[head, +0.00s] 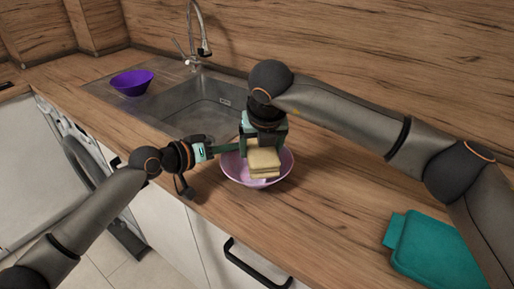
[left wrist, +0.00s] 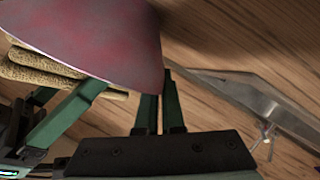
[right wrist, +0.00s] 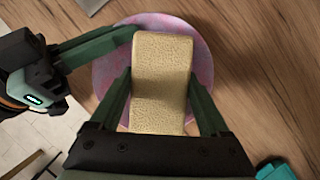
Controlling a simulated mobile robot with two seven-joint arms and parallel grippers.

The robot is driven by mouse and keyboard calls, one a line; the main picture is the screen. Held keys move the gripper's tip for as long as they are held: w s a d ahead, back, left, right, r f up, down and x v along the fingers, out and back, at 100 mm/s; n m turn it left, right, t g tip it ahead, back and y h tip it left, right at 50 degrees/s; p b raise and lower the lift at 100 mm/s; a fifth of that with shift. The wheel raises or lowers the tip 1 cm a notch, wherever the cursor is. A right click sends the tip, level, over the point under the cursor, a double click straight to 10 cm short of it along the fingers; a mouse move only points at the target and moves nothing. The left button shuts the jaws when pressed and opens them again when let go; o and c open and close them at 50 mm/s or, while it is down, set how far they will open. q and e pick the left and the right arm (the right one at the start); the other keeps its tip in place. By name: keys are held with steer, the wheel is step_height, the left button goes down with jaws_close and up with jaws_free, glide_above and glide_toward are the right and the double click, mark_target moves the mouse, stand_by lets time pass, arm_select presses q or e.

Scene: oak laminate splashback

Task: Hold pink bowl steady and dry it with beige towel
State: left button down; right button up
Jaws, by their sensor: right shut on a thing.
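The pink bowl (head: 232,171) stands on the wooden counter in front of the sink. The beige towel (head: 264,162), a folded thick pad, is over and partly inside the bowl; it also shows in the right wrist view (right wrist: 162,85). My right gripper (head: 263,138) is above the bowl, shut on the towel, one finger along each side. My left gripper (head: 234,149) reaches the bowl's left rim. In the left wrist view its fingers (left wrist: 160,108) are close together with the bowl's edge (left wrist: 110,45) between them. The towel's underside contact with the bowl is hidden.
A purple bowl (head: 132,82) sits left of the steel sink (head: 190,105) with its tap (head: 203,40). A teal flat item (head: 435,255) lies at the right. The counter between it and the pink bowl is clear. The counter's front edge is close to the bowl.

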steer(key=shift+w+d, duration=0.1)
steer(key=shift+d, duration=0.6)
arm_select(q)
steer(key=shift+f, duration=0.1)
arm_select(e)
steer(key=shift+a, duration=1.3)
steer(key=shift+d, duration=1.35)
steer(key=shift+a, duration=0.15)
steer(key=shift+s+a, duration=0.2)
steer(key=shift+a, duration=1)
